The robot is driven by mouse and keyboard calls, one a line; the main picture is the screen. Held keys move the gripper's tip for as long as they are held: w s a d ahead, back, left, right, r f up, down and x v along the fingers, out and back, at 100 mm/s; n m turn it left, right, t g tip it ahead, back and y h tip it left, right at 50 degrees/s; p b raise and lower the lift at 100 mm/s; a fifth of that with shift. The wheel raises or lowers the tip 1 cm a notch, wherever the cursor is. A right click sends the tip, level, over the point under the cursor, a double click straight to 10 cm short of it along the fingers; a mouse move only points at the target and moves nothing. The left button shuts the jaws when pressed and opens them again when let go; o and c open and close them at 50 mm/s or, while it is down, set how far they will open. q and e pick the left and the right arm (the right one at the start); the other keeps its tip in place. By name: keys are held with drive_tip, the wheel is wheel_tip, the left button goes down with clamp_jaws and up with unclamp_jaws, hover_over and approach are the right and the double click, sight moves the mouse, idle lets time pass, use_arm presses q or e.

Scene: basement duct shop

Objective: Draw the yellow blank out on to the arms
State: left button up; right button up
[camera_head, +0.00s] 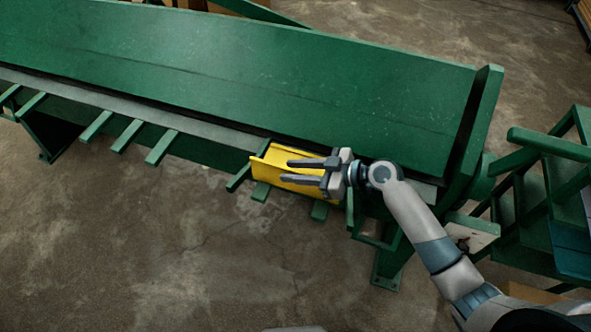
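The yellow blank (276,173) lies at the front edge of the green machine, over the short green arms (261,191) near its right end. It looks like a folded or flanged sheet, with its left end raised. My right gripper (299,171) is over the blank, fingers pointing left and apart with a gap between them. The fingers and wrist hide part of the blank, and I cannot tell whether they touch it. More green arms (162,147) stick out bare further left. My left gripper is not in view.
The long green machine bed (230,65) fills the back, with a grey strip (205,130) along its front. An upright green end plate (475,120) stands at the right. A green rack (545,200) stands beyond it. The concrete floor (130,250) in front is clear.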

drive_tip(key=shift+d, duration=0.1)
drive_tip(key=shift+s+d+b, duration=0.2)
drive_tip(key=shift+d+b, duration=0.1)
drive_tip(key=shift+d, duration=0.1)
drive_tip(key=b+v, duration=0.6)
drive_tip(key=v, duration=1)
drive_tip(key=shift+r, duration=0.3)
drive_tip(key=shift+d, duration=0.15)
